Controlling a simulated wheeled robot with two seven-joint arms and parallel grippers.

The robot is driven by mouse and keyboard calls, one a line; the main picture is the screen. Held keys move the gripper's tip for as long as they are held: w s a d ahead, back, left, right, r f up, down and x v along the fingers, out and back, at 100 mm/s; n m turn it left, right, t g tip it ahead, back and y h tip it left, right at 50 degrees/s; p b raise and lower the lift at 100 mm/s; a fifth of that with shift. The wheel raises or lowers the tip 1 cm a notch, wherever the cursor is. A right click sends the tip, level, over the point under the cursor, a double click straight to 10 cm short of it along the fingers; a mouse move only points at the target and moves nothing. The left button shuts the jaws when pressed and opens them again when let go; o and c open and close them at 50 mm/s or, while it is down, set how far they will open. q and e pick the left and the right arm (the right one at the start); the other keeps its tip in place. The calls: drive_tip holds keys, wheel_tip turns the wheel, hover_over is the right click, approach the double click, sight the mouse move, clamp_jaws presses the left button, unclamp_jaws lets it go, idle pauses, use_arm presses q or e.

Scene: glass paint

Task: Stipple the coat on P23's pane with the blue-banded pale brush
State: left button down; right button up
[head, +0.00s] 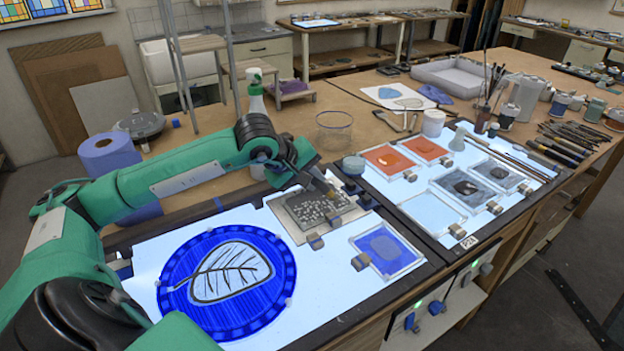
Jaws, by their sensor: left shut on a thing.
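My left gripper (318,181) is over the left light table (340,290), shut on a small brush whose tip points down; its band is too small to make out. Below it lies a square pane with a grey, pale-speckled coat (306,214), with small grey blocks at its edges. The brush overlaps the pane's upper right part in the head view; I cannot tell whether it touches the coat. A second pane with a blue patch (384,246) lies to the right. I see no P23 label; a tag like P24 is on the right light table's edge. My right gripper is not in view.
A large blue round glass with a leaf (228,281) fills the left light table's front. The right light table (395,185) holds orange and grey panes. A spray bottle (256,100), wire basket (334,130) and blue roll (108,153) stand behind. Brushes and jars crowd the right.

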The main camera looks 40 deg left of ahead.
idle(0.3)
use_arm(q)
wheel_tip(320, 180, up, 2)
drive_tip(key=shift+r+p, duration=0.1)
drive_tip(key=shift+p, duration=0.35)
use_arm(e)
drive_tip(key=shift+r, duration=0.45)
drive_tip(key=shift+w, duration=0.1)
